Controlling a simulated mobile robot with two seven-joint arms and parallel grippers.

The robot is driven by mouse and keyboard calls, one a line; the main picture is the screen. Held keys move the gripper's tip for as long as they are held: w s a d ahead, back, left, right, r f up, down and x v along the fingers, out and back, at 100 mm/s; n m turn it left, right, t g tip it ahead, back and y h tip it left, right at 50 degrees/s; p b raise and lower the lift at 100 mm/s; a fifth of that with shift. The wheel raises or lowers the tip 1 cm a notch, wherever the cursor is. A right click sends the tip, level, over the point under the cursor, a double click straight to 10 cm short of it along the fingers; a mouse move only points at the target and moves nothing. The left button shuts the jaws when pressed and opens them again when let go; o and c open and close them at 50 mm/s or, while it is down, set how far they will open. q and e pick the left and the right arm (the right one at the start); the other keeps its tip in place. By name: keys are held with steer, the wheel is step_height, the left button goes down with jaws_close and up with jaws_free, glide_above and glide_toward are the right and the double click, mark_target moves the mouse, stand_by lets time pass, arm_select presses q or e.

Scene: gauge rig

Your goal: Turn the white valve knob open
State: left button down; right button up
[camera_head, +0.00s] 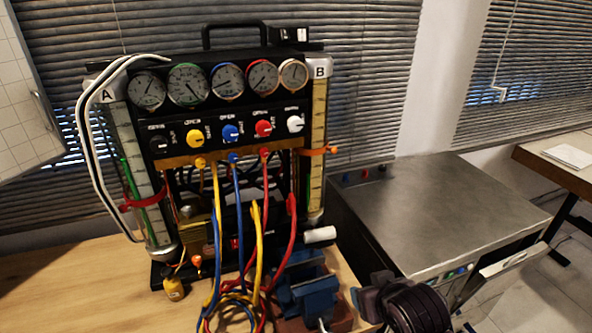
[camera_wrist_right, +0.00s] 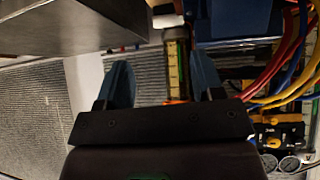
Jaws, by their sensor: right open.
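The white valve knob (camera_head: 295,124) is at the right end of the knob row on the black gauge rig (camera_head: 215,115), below the rightmost gauge. I cannot pick it out in the right wrist view. My right gripper (camera_head: 368,303) is low at the bottom right of the head view, well below the knob and apart from it. In the right wrist view its two blue-grey fingers (camera_wrist_right: 162,80) stand wide apart, with nothing held between them. My left gripper is not in view.
Black, yellow, blue and red knobs sit left of the white one. Coloured hoses (camera_head: 240,240) hang in front of the rig. A blue vise (camera_head: 307,290) stands near my right gripper. A steel cabinet (camera_head: 430,215) is to the right. Column B (camera_head: 319,150) flanks the knob.

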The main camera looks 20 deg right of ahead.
steer(key=w+a+r+t, duration=0.3)
steer(key=w+r+t, duration=0.2)
steer(key=w+r, duration=0.75)
steer(key=t+y, duration=0.2)
steer(key=t, duration=0.2)
glide_toward(296, 125)
steer(key=shift+m, duration=0.4)
steer(key=w+p, duration=0.1)
steer(key=w, duration=1)
steer(key=shift+a+p, duration=0.25)
steer(key=shift+p, duration=0.1)
steer(key=shift+s, duration=0.1)
steer(key=c, duration=0.9)
